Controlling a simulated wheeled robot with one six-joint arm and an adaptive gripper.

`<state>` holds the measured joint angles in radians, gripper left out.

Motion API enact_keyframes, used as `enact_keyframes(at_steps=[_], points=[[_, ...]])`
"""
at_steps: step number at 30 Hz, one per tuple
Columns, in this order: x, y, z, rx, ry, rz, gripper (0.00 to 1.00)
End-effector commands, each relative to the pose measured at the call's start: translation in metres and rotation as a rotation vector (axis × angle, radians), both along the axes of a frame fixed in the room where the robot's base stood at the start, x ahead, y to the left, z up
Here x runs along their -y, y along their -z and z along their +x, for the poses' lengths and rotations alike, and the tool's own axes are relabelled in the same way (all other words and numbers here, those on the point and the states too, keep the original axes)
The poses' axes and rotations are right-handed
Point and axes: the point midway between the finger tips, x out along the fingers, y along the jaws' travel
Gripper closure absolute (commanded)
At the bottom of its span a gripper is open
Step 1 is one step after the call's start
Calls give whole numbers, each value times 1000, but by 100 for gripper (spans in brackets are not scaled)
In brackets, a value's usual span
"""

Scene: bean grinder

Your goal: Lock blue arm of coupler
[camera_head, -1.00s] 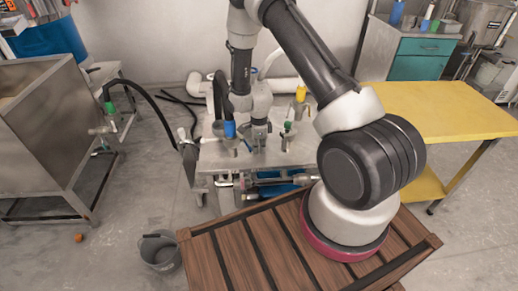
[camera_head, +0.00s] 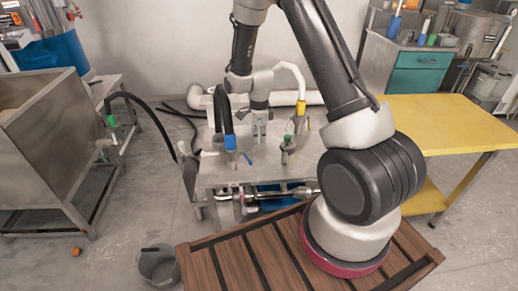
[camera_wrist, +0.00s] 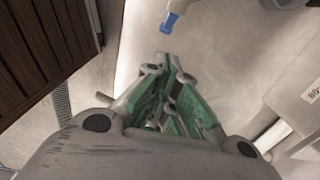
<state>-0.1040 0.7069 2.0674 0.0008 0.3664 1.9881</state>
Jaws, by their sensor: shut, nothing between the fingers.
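The blue coupler (camera_head: 231,143) stands on the metal table, at the end of a black hose. Its small blue arm (camera_head: 248,158) sticks out at its lower right. My gripper (camera_head: 260,136) points down above the table, to the right of and behind the blue coupler, apart from it. In the wrist view the gripper's green-padded fingers (camera_wrist: 163,62) meet at the tips and hold nothing. A blue arm tip (camera_wrist: 170,21) lies just beyond the fingertips there, with a visible gap. Most of the coupler is outside the wrist view.
A yellow coupler (camera_head: 301,108) with a white hose and a green-handled valve (camera_head: 287,142) stand right of my gripper. The metal table (camera_head: 215,172) has bare surface around them. A bin (camera_head: 158,264) and a steel hopper (camera_head: 40,140) are to the left, and a yellow table (camera_head: 440,120) to the right.

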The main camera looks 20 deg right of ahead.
Motion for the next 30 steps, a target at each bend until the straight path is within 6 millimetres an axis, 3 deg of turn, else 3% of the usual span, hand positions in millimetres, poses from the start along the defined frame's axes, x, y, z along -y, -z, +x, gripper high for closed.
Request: enact_keyframes(at_steps=[4,11,20,30], points=[[4,-9,-3,-5,5,13,100],[28,0,-18,2,18,181,100],[33,5,-11,104,3,326,100],[15,56,-7,101,0,328,100]])
